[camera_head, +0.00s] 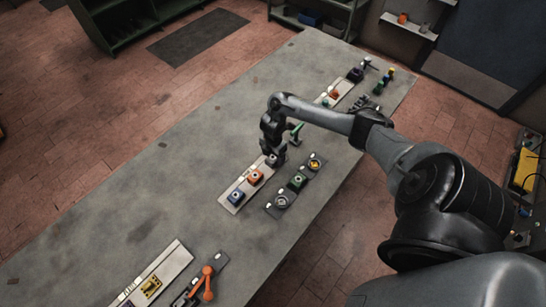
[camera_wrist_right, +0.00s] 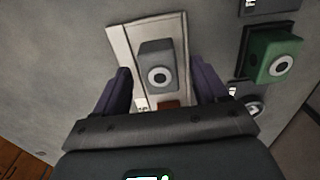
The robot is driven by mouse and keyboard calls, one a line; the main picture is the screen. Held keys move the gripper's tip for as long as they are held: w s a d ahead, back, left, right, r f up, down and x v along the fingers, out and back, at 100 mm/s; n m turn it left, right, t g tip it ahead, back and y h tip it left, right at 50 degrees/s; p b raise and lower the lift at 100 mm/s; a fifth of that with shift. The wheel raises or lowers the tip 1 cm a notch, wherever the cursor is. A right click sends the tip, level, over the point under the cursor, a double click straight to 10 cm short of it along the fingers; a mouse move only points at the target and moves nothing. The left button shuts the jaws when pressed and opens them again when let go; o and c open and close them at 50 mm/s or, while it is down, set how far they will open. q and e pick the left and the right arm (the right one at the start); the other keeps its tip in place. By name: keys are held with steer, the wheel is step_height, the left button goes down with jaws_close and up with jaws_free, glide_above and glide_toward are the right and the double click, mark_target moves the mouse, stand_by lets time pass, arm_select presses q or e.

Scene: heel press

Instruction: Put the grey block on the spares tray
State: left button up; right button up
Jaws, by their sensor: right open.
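The grey block (camera_wrist_right: 160,64), with a white ring on its top, sits at one end of a pale tray (camera_head: 232,190). In the head view the grey block (camera_head: 279,159) is partly hidden by my right gripper (camera_head: 273,152). The right gripper is over the block, pointing down; in the wrist view its open fingers (camera_wrist_right: 162,85) stand apart on either side of the block. I cannot read which tray is the spares tray. My left gripper is out of view.
Beside the tray is a dark plate with a green block (camera_head: 298,181) and round fittings (camera_head: 281,201). More small parts stand at the far end. The left tabletop is clear.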

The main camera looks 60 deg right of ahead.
mark_target(273, 157)
step_height(273, 157, up, 10)
steer(key=p, duration=0.3)
steer(key=a+f+m+t+y, duration=0.1)
steer(key=a+t, duration=0.2)
steer(key=a, duration=1)
steer(key=a+f+m+t, duration=0.1)
steer(key=a+f+t, duration=0.1)
steer(key=a, duration=1.1)
steer(key=s+a+r+m+g, duration=0.1)
steer(key=s+r+m, duration=0.9)
steer(key=s, duration=0.3)
steer(key=shift+a+r+m+h, duration=0.3)
steer(key=shift+r+m+h, duration=0.1)
steer(key=shift+m, duration=0.4)
steer(key=shift+s, duration=0.1)
